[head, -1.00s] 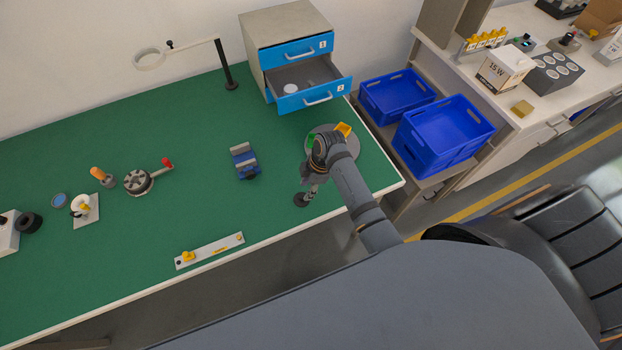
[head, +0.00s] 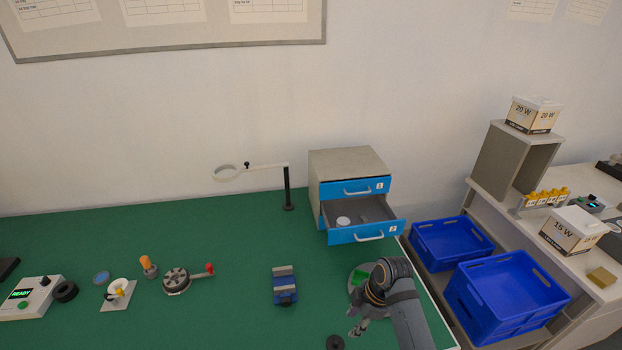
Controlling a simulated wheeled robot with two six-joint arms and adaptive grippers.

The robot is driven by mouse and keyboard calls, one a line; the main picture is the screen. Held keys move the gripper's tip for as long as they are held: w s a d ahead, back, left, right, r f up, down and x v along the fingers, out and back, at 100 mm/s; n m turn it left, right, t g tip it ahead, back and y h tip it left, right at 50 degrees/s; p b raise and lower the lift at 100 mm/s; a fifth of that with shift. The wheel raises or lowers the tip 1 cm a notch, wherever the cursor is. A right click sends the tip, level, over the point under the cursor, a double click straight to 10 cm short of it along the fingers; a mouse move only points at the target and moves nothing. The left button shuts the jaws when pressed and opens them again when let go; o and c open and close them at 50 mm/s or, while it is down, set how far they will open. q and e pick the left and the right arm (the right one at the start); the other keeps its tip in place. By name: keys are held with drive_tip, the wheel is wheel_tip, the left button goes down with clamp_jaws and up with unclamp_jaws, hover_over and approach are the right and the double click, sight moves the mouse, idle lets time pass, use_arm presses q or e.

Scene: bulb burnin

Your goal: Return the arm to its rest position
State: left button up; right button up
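My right arm comes in from the lower right of the head view. I see nothing clearly held. My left arm and gripper are out of view.
A drawer cabinet (head: 335,165) stands at the back with its lower drawer (head: 350,238) open, a white round item inside. A magnifier lamp (head: 288,190), a blue vise (head: 284,285) and a black disc (head: 335,342) are nearby. Blue crates (head: 452,243) stand right of the bench.

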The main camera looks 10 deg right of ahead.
drive_tip(key=s+d+r+m+t+h, duration=0.2)
drive_tip(key=s+d+m, duration=0.1)
drive_tip(key=s+m, duration=0.35)
drive_tip(key=s+d+r+m+t+h, duration=0.1)
drive_tip(key=s+d+r+m+h, duration=0.1)
drive_tip(key=s+d+m, duration=0.35)
drive_tip(key=s+d+f+m+g+b, duration=0.1)
drive_tip(key=s+f+m+b, duration=0.1)
drive_tip(key=f, duration=1.4)
drive_tip(key=s+f+m+b, duration=0.2)
drive_tip(key=s+f, duration=0.1)
drive_tip(key=f, duration=1.4)
drive_tip(key=s+d+f+g+b, duration=0.1)
drive_tip(key=s+f, duration=1.4)
drive_tip(key=s, duration=0.2)
drive_tip(key=shift+f+b, duration=0.25)
drive_tip(key=shift+b, duration=0.15)
